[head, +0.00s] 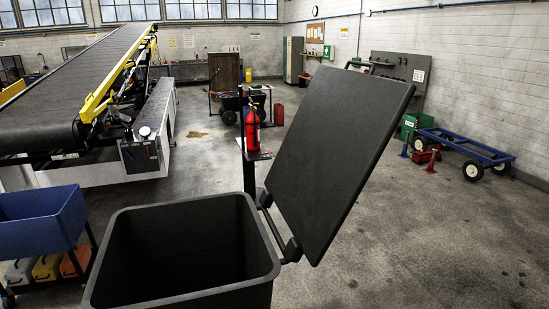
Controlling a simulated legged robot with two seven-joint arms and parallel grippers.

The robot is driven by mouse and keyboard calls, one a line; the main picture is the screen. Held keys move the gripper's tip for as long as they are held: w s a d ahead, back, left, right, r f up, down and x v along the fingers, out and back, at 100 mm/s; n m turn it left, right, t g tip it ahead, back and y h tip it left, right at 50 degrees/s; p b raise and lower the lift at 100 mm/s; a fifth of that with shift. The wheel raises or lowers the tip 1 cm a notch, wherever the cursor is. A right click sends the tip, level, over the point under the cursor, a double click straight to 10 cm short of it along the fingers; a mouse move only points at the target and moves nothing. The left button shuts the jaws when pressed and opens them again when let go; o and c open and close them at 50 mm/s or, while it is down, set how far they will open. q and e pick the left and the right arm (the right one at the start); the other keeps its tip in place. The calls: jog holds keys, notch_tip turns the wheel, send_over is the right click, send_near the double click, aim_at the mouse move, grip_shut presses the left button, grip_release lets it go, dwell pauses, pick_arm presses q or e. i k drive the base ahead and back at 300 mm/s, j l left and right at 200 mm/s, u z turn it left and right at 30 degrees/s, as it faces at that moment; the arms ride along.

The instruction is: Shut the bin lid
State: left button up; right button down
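A black bin (262,268) stands close in front of me at the bottom centre, its top open and its inside dark and seemingly empty. Its black lid (335,150) is hinged on the bin's right side. The lid stands raised and tilted, leaning out to the right, with a bar handle (372,66) at its top edge. Neither of my grippers shows in the head view, so I cannot see whether they are open or shut.
A blue tub (42,222) on a cart stands left of the bin. A belt loader (75,80) fills the back left. A red fire extinguisher (252,130) stands behind the bin. A blue flatbed cart (465,146) is at the right.

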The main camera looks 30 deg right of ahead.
aim_at(345, 120)
jog(key=i+l+u, duration=0.1)
jog(key=l+u, duration=0.3)
jog(key=l, duration=1.1)
jog(key=l+u, duration=0.35)
jog(key=l, duration=1.15)
jog(key=k, duration=0.05)
